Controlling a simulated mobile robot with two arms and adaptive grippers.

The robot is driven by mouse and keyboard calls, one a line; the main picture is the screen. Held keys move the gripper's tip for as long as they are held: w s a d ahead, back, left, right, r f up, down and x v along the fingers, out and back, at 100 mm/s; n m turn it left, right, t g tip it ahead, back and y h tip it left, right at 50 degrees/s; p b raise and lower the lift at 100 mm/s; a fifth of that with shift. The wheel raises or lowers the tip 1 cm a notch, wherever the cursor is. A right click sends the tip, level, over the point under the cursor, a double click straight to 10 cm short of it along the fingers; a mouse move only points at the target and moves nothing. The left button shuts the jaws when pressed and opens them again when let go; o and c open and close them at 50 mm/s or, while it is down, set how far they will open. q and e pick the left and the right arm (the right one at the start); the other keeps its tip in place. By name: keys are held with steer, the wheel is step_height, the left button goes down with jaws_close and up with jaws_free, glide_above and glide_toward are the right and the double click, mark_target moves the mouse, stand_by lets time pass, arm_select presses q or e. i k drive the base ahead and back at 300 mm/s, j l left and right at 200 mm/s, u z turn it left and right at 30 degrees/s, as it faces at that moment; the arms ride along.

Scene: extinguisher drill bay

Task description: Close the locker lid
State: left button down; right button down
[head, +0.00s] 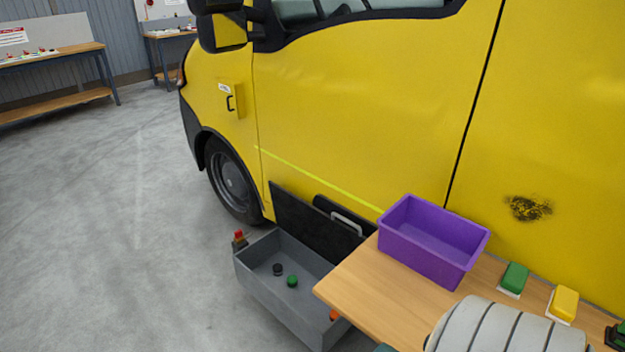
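The locker (272,303) is an open grey box low on the floor beside the yellow van. Its dark lid (305,222) stands raised along the van side of the box. A black piece with a pale grey handle (347,222) shows at the lid's right part; I cannot tell whether it belongs to the lid. Inside the box lie a dark round item (277,269), a green one (292,281) and an orange one (334,315). The table hides the locker's right end.
A wooden table (360,290) overlaps the locker at right, with a purple bin (425,262), a green block (514,278) and a yellow block (564,303). A small red-topped item (239,239) is at the locker's left corner. The floor at left (110,230) is clear.

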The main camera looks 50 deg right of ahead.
mark_target(328, 237)
steer(key=i+z, duration=0.3)
steer(key=i, duration=0.25)
steer(key=i+j+z, duration=0.25)
steer(key=i, duration=0.3)
